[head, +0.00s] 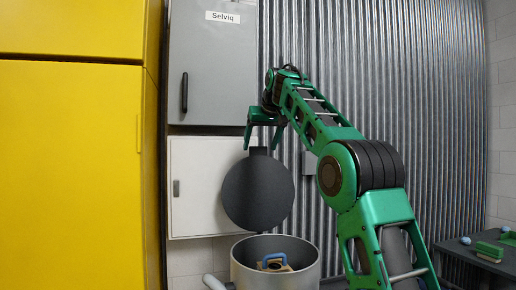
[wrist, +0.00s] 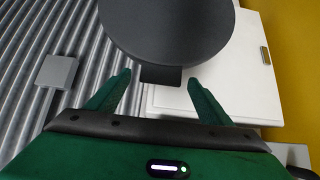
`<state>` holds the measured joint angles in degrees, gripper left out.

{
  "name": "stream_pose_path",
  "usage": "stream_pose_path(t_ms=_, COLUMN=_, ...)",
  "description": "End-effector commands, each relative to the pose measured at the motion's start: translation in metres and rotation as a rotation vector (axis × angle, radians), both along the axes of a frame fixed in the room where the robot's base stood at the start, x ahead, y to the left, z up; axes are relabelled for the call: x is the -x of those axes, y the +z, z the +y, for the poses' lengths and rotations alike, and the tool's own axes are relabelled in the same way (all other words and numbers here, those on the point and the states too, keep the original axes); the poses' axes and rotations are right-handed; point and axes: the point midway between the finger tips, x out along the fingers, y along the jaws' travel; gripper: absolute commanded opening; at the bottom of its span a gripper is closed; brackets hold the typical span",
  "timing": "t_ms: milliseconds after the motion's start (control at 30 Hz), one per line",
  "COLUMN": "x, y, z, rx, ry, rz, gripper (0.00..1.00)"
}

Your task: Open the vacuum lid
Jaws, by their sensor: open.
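The vacuum lid (head: 258,192) is a dark grey round disc that stands upright, raised above the open metal vacuum chamber (head: 240,262). In the wrist view the lid (wrist: 168,30) fills the top middle, with a small dark tab (wrist: 161,75) on its edge. My gripper (head: 263,146) is at the lid's upper edge in the head view. In the wrist view its green fingers (wrist: 160,80) are spread apart on either side of the tab, with a gap to each side. Inside the chamber is a brown item with a blue handle (head: 272,261).
A tall yellow cabinet (head: 70,170) stands at the left. A grey wall cabinet (head: 212,70) and a white one (head: 200,190) are behind the lid. A dark table (head: 480,262) with small green and blue objects is at the right.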

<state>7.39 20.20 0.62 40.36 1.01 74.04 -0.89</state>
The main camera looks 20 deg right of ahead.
Motion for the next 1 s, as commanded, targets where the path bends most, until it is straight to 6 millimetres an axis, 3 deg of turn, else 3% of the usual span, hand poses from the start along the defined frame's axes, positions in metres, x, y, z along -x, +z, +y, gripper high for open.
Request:
stream_pose_path(t_ms=167, x=0.011, y=0.012, z=0.001, rx=0.0, ry=0.0, rz=-0.001, gripper=0.73)
stream_pose_path(t_ms=600, x=0.061, y=0.066, z=0.008, rx=0.001, ry=0.001, rz=-0.001, gripper=0.73)
stream_pose_path(t_ms=1000, x=0.071, y=0.076, z=0.01, rx=0.001, ry=0.001, rz=0.001, gripper=0.73)
